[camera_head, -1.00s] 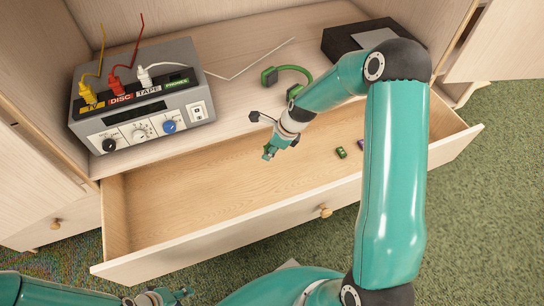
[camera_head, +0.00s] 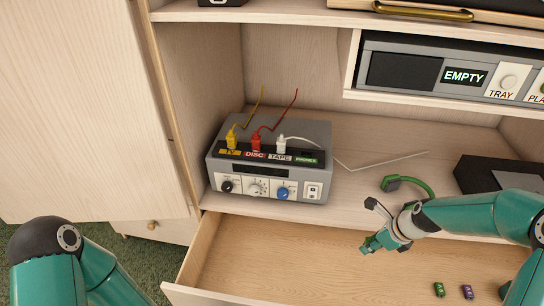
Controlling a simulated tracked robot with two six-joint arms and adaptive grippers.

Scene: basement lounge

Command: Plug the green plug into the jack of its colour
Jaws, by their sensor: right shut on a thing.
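My right gripper (camera_head: 372,238) is shut on a small green thing, which looks like the green plug (camera_head: 369,245). It holds it in front of the shelf edge, above the open drawer, to the right of the grey box (camera_head: 318,192). The plug is small and partly hidden by the fingers. The box's top carries a row of labelled jacks. The green-labelled jack (camera_head: 308,160) is at the right end and looks empty, apart from the gripper. Yellow (camera_head: 231,142), red (camera_head: 256,144) and white (camera_head: 281,146) plugs stand in the others. My left gripper is out of view.
The drawer (camera_head: 300,250) is open below the shelf, with small green (camera_head: 439,289) and purple (camera_head: 467,292) pieces inside. Green headphones (camera_head: 390,184) and a black box (camera_head: 482,172) lie on the shelf. A white cable (camera_head: 385,162) crosses it. A unit reading EMPTY (camera_head: 465,77) hangs above.

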